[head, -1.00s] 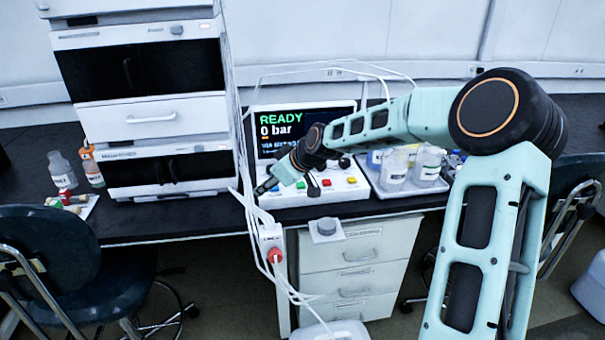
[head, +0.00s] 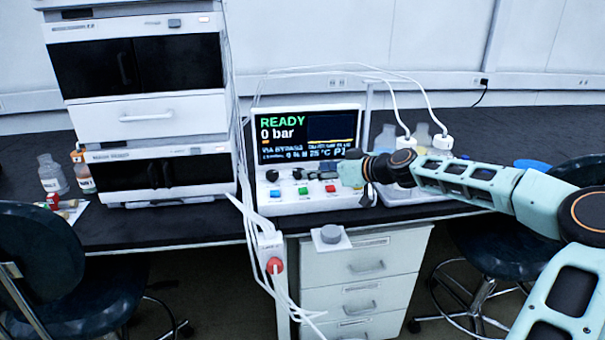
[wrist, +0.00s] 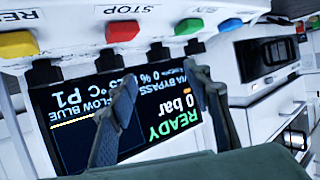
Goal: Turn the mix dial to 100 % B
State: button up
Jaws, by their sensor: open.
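The white console (head: 290,206) stands on the bench with a row of small black dials (head: 272,175) below its screen; the dials also show in the wrist view (wrist: 104,62). I cannot read which is the mix dial. The screen (head: 285,135) reads READY, 0 bar; its wrist-view image (wrist: 75,120) is upside down and includes 0 %. My gripper (head: 324,168) is in front of the console's right half, near the dials. In the wrist view its two fingers (wrist: 162,82) are apart with nothing between them, over the screen's lower edge. Contact with a dial cannot be told.
Blue, green, red (head: 331,189) and yellow buttons line the console front below the dials. White tubes and capped bottles (head: 442,144) stand to the right. A tall instrument stack (head: 150,110) stands to the left. A grey knob (head: 330,234) sits at the bench's front edge.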

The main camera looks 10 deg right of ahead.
aim_at(300, 171)
jog(key=x, duration=0.7)
jog(key=shift+w+a+f+b, duration=0.1)
jog(key=shift+w+f+b, duration=0.05)
jog(key=shift+b, duration=0.25)
jog(key=shift+c, duration=0.4)
jog(key=c, duration=1.1)
